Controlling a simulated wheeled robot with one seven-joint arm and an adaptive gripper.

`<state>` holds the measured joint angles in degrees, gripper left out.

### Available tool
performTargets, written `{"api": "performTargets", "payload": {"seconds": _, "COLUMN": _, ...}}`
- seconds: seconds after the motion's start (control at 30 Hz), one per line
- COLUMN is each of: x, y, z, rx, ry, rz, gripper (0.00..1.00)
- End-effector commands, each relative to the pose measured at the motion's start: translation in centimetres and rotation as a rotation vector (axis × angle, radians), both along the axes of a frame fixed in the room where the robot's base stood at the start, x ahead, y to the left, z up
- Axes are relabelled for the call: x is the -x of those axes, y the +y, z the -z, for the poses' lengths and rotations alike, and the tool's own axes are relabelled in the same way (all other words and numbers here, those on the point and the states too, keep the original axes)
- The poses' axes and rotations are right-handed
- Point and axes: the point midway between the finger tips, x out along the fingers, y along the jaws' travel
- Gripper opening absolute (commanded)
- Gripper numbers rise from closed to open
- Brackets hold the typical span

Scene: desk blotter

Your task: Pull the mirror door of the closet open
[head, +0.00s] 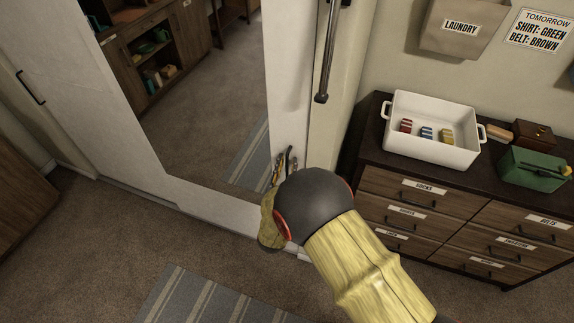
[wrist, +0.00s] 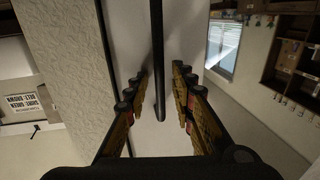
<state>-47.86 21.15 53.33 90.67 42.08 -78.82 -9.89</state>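The mirror door of the closet (head: 217,205) has a white frame around a tall mirror and looks shut in the head view. In the wrist view a dark bar (wrist: 159,60) runs in front of the white frame strip, between my fingers. My gripper (head: 285,165) is at the lower right of the door, partly hidden behind my dark round wrist. In the wrist view its yellow fingers (wrist: 160,78) are apart, one on each side of the bar, with visible gaps. I see no contact.
A dark dresser (head: 440,205) stands close on the right, with a white tray (head: 432,164) and a green box (head: 533,169) on top. A striped rug (head: 195,299) lies on the carpet. The floor left of my arm is clear.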

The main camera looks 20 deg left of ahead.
Motion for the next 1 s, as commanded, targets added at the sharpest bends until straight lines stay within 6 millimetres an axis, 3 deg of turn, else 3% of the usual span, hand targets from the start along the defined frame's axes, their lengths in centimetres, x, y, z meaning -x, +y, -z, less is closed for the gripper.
{"api": "performTargets", "payload": {"seconds": 0.1, "x": 0.02, "y": 0.0, "z": -0.01, "rx": 0.0, "ry": 0.0, "rz": 0.0, "gripper": 0.24}}
{"api": "performTargets", "payload": {"seconds": 0.53, "x": 0.04, "y": -0.01, "z": -0.01, "rx": 0.0, "ry": 0.0, "rz": 0.0, "gripper": 0.0}}
{"api": "performTargets", "payload": {"seconds": 1.0, "x": 0.04, "y": -0.02, "z": 0.0, "rx": 0.0, "ry": 0.0, "rz": 0.0, "gripper": 0.0}}
